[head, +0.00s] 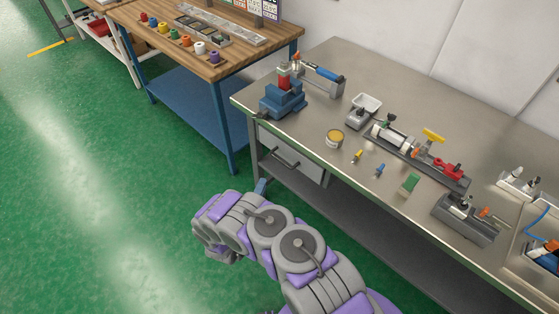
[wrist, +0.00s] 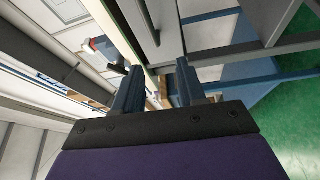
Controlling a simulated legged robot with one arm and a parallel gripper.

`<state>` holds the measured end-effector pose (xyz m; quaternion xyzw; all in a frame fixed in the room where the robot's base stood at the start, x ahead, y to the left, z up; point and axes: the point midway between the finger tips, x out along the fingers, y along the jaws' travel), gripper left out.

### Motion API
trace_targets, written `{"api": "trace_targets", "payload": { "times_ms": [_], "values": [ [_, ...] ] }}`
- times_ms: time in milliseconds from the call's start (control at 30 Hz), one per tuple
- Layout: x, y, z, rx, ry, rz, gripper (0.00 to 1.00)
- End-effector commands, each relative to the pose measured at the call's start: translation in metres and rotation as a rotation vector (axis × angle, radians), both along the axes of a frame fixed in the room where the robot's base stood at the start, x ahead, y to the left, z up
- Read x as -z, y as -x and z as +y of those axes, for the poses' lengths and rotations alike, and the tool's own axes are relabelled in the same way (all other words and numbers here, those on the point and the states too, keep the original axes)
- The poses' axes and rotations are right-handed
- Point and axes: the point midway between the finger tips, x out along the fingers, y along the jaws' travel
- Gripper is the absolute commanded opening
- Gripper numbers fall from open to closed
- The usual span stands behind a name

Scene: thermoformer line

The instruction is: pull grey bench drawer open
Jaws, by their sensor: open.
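The grey bench drawer (head: 304,163) sits under the left end of the steel-topped bench (head: 310,127). It looks shut, its front about in line with the bench frame. A dark bar handle (head: 282,158) runs across its front. In the wrist view the handle (wrist: 149,22) shows at the top, beyond my fingertips, beside a grey panel (wrist: 167,32). My gripper (wrist: 158,70) is open, with nothing seen between its blue-grey fingers. In the head view only a finger (head: 261,187) shows below and left of the handle; my arm hides the rest.
A grey lower shelf (head: 350,209) runs beneath. A wooden-topped table with a blue leg (head: 223,130) stands to the left. Green floor (head: 105,190) is clear at left.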

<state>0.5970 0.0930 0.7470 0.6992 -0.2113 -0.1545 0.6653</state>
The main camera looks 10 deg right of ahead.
Motion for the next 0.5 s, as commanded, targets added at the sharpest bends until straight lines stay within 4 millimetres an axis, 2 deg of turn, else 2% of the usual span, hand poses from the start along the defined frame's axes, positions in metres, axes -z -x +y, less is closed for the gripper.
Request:
{"api": "trace_targets", "payload": {
  "times_ms": [33, 100, 233, 367, 500],
  "values": [
    [0.007, 0.014, -0.001, 0.006, 0.046, 0.0, 0.4],
    [0.009, 0.027, -0.002, 0.018, 0.103, -0.011, 0.4],
    [0.012, 0.042, -0.004, 0.032, 0.166, -0.022, 0.4],
    [0.012, 0.042, -0.007, 0.037, 0.186, -0.028, 0.4],
    [0.009, 0.027, -0.016, 0.039, 0.185, -0.029, 0.4]
  ]
}}
